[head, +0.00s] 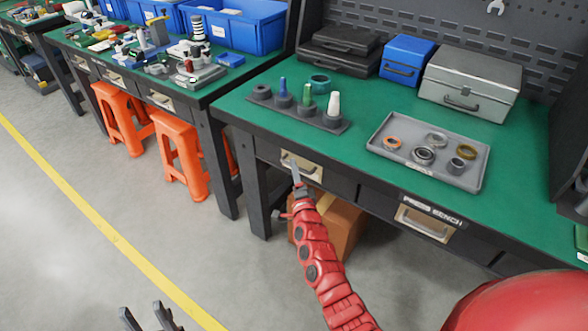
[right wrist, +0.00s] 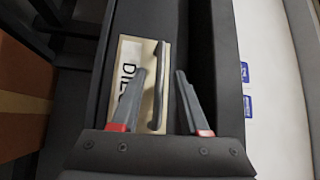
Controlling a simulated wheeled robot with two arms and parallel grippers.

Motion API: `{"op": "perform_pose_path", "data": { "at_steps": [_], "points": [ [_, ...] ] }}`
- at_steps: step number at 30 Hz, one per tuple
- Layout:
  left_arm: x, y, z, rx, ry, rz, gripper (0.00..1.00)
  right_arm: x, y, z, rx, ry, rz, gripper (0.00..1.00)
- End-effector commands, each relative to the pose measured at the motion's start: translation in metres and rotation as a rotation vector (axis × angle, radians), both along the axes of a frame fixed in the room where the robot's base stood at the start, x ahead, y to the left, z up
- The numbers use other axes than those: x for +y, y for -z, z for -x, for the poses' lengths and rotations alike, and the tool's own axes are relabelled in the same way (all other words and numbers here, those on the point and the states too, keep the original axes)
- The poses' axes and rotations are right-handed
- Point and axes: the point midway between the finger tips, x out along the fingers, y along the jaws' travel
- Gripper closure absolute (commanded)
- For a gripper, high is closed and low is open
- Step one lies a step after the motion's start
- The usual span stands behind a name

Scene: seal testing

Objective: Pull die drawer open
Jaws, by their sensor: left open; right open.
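The die drawer (head: 330,180) is a dark drawer under the green bench, at its left end; its front looks flush with the bench. In the right wrist view its pale plate (right wrist: 128,58) reads "DIE", with the rest of the word covered, and a dark bar handle (right wrist: 162,60) stands in front of it. My right gripper (right wrist: 162,72) is open, with one finger on each side of the handle in the picture; I cannot tell whether they touch it. It also shows at the drawer front in the head view (head: 295,166). My left gripper (head: 150,312) is open and empty over the floor.
A second drawer with a pale handle plate (head: 424,223) is to the right. A brown box (head: 345,225) stands under the bench. On top are a grey tray (head: 385,162) of rings and a dark rack (head: 300,112) of pegs. Orange stools (head: 180,150) stand left; the floor in front is clear.

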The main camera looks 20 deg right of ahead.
Motion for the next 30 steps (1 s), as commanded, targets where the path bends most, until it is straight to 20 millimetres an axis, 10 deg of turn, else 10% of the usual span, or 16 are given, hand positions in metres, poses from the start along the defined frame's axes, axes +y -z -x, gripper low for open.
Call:
{"op": "perform_pose_path", "data": {
  "at_steps": [15,23,30],
  "points": [
    [0.000,0.007,0.000,0.000,0.000,0.000,0.50,-0.003,-0.002,-0.019,0.001,0.001,0.000,0.55],
    [0.000,0.007,0.000,0.000,0.000,0.000,0.50,-0.003,-0.002,-0.019,0.002,0.001,0.000,1.00],
    [0.000,0.007,0.000,0.000,0.000,0.000,0.50,-0.003,-0.002,-0.019,0.002,0.001,0.000,1.00]
  ]
}}
